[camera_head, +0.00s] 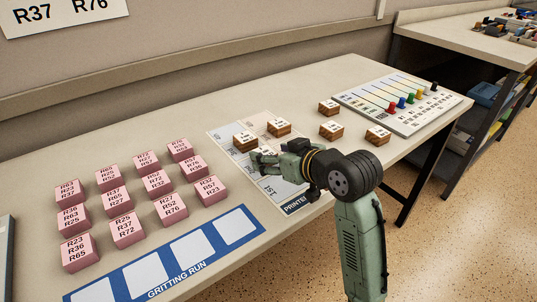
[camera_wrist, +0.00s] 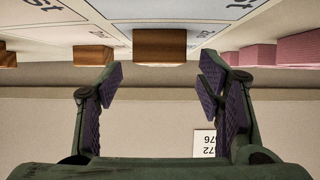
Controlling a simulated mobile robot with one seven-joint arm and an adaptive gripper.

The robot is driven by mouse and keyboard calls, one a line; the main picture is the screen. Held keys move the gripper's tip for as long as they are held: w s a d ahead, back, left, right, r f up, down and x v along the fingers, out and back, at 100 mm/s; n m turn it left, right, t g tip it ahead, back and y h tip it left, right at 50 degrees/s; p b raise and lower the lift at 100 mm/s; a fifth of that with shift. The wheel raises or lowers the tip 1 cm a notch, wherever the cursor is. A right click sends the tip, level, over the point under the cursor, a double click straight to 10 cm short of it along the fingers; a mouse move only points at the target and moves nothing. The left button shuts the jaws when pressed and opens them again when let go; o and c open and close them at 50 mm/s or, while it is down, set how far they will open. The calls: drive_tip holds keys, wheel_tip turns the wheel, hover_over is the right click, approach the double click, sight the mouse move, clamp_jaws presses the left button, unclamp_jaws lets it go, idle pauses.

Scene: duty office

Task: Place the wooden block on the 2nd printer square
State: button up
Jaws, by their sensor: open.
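Two wooden blocks with white printed tops stand on the far part of the printer sheet (camera_head: 296,203): a left block (camera_head: 245,141) and a right block (camera_head: 278,127). My gripper (camera_head: 262,160) is low over the sheet, just in front of the left block. In the wrist view, which is upside down, my gripper (camera_wrist: 162,85) is open and empty. A wooden block (camera_wrist: 159,47) shows centred ahead between the fingers, seemingly apart from them. Another wooden block (camera_wrist: 93,56) is to its left. A "1ST" label shows on the sheet; my arm hides part of the sheet.
More wooden blocks (camera_head: 329,107) stand right of the sheet, near a board with coloured pegs (camera_head: 402,104). Several pink blocks (camera_head: 115,200) stand at left, behind the blue "GRITTING RUN" strip (camera_head: 165,262). The wall (camera_head: 200,50) rises behind the table.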

drive_tip(key=v, duration=0.9)
drive_tip(key=shift+s+d+b, duration=0.1)
drive_tip(key=shift+s+b, duration=0.1)
drive_tip(key=shift+b, duration=0.2)
